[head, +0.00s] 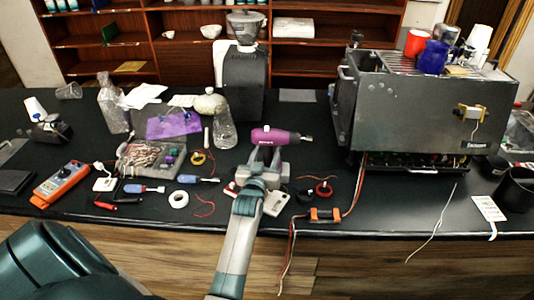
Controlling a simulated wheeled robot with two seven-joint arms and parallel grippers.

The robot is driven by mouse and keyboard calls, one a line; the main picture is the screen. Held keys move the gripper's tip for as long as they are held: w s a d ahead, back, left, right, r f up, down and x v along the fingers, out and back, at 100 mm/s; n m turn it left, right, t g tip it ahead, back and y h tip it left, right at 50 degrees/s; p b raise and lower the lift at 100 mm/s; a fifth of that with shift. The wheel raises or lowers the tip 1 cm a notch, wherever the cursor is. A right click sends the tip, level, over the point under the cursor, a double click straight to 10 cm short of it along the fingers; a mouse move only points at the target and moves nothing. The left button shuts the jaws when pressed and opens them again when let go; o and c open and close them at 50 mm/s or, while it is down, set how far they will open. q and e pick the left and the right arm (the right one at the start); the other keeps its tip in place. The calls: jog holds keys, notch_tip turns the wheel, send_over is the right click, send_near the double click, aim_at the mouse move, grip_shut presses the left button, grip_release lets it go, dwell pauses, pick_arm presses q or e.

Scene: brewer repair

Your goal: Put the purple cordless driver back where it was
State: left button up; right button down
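The purple cordless driver (267,136) is near the middle of the head view, its body level and its grey tip pointing right. My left gripper (264,157) reaches up from below, directly at the driver's underside. Its fingers appear closed around the driver's lower part, which they hide. Whether the driver touches the table cannot be told. My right gripper is not in view.
A grey parts tray (150,160), screwdrivers (145,188) and an orange multimeter (60,185) lie left. A black grinder (242,82) stands behind the driver; the large brewer (410,110) stands right. White tape (179,199) and an orange connector (325,214) lie near the front edge.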

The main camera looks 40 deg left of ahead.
pick_arm(q)
jog(key=shift+r, duration=0.1)
jog(key=shift+s+d, duration=0.2)
jog(key=shift+s, duration=0.2)
jog(key=b+v, duration=0.3)
jog(key=v, duration=0.7)
jog(key=shift+s+d+b, duration=0.15)
jog(key=shift+s+b, duration=0.15)
jog(key=shift+s, duration=0.2)
